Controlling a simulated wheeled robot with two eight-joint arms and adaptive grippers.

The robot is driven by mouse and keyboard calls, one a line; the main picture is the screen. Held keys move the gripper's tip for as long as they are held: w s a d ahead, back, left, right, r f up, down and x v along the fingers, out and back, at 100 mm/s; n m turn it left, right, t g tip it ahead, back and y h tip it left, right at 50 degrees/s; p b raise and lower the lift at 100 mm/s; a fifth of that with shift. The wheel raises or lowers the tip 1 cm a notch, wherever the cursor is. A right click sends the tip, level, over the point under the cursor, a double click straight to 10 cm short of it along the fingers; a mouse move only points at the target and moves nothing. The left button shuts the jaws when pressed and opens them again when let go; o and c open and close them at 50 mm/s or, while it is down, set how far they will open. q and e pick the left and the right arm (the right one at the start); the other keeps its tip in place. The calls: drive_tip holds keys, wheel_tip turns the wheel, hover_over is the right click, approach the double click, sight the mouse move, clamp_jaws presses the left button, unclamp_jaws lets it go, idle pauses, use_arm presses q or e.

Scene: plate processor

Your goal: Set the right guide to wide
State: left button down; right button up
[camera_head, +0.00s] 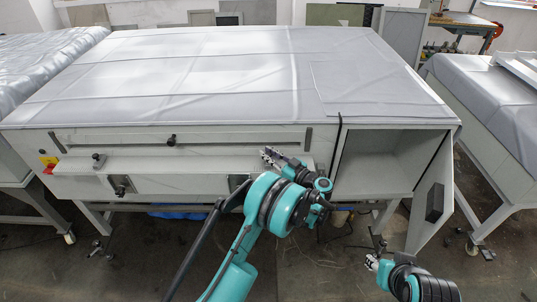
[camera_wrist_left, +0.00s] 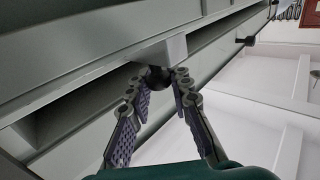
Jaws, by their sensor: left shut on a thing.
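The plate processor (camera_head: 200,75) has a front panel with a long slot. My left gripper (camera_head: 271,156) is at the right part of this front, below the slot. In the left wrist view, the fingers of my left gripper (camera_wrist_left: 158,78) are closed around a black knob (camera_wrist_left: 156,82) under a light grey block (camera_wrist_left: 163,50), seemingly the right guide. The head view hides this knob behind my gripper and arm. My right gripper (camera_head: 373,260) is low at the right, away from the machine front. Its fingers are too small to judge.
A similar knob (camera_head: 98,159) sits further left on the front. Another black knob (camera_head: 171,140) is on the slot. An open cabinet door (camera_head: 430,200) with a black handle hangs at the right, near my right arm. Neighbouring tables stand on both sides.

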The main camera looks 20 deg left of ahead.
use_arm(q)
drive_tip(key=w+d, duration=0.1)
drive_tip(key=d, duration=0.3)
drive_tip(key=w+d+b, duration=0.1)
drive_tip(key=d, duration=0.4)
drive_tip(key=w+d, duration=0.2)
drive_tip(key=d, duration=0.2)
drive_tip(key=shift+d+b, duration=0.3)
drive_tip(key=c, duration=1.5)
unclamp_jaws()
drive_tip(key=shift+o, duration=0.9)
drive_tip(key=shift+d, duration=0.1)
drive_tip(key=v, duration=0.8)
